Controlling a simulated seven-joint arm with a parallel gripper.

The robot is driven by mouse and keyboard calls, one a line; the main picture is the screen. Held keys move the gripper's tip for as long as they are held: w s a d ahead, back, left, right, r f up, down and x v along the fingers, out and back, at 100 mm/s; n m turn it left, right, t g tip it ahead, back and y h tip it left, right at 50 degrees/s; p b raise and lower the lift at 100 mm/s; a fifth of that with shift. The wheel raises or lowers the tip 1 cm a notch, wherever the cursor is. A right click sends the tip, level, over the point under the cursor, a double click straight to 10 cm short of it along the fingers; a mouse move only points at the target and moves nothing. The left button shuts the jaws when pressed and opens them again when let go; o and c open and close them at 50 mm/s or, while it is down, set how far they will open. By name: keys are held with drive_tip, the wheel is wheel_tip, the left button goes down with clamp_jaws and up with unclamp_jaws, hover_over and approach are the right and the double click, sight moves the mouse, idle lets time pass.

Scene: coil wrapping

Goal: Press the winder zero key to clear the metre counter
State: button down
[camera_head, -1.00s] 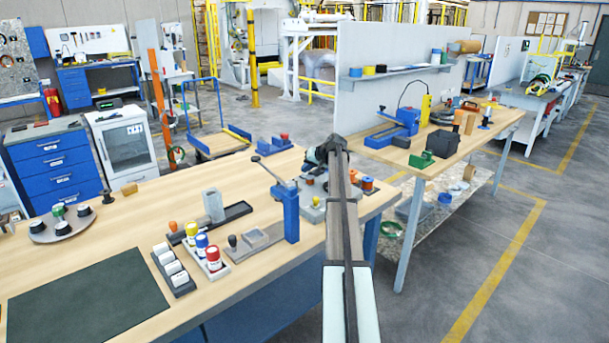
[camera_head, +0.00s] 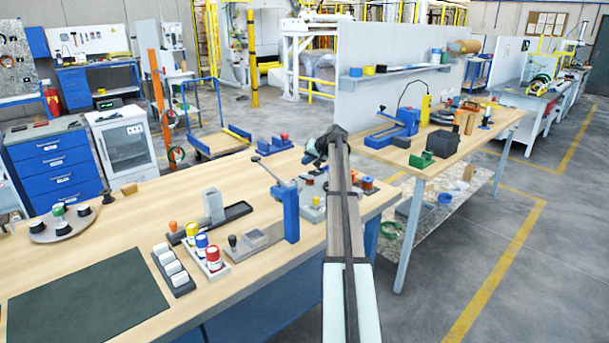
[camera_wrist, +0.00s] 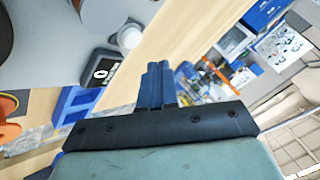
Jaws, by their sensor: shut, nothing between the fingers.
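In the wrist view a dark block with a white ring-shaped zero mark (camera_wrist: 101,74) lies left of my fingers; it looks like the winder zero key. My gripper (camera_wrist: 158,66) is shut and empty, its two dark blue fingers side by side. In the picture the fingertips stand to the right of the marked block, with a gap between; the height between them is hard to tell. In the head view my gripper (camera_head: 311,157) is over the far right end of the near bench (camera_head: 130,215). The key cannot be made out there, behind or near my arm.
In the wrist view a pale round knob (camera_wrist: 130,37) stands beside the marked block, with a blue part (camera_wrist: 75,104) below it and an orange spool (camera_wrist: 8,106) at left. In the head view a blue lever post (camera_head: 291,212) stands left of my arm.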

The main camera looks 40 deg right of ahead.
drive_tip(key=shift+r, duration=1.55)
